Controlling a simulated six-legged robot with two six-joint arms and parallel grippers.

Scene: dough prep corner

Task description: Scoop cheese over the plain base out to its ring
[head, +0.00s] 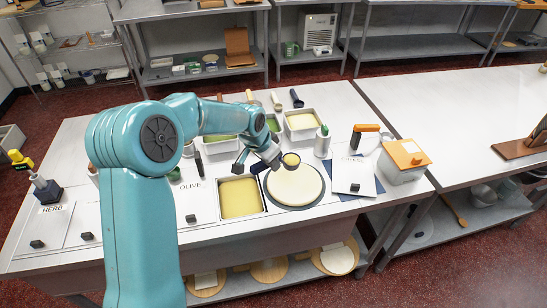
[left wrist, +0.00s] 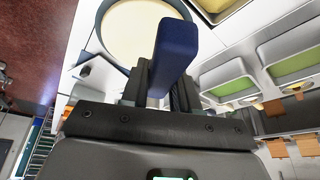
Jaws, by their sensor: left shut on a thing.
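The plain base (head: 296,186) is a pale cream disc on a dark round board (head: 318,199) in the head view. It also shows at the top of the left wrist view (left wrist: 140,28), with no topping visible. My left gripper (head: 268,166) is shut on the dark blue handle (left wrist: 177,47) of a scoop. The scoop's round cup (head: 291,160) is over the far edge of the base and looks filled with pale yellow. A metal tray of yellow cheese (head: 240,198) sits just left of the board. My right gripper is not in view.
Metal tubs (head: 302,124) stand behind the base. A white card (head: 353,177) lies beside the board. The right-hand table (head: 455,115) is mostly clear.

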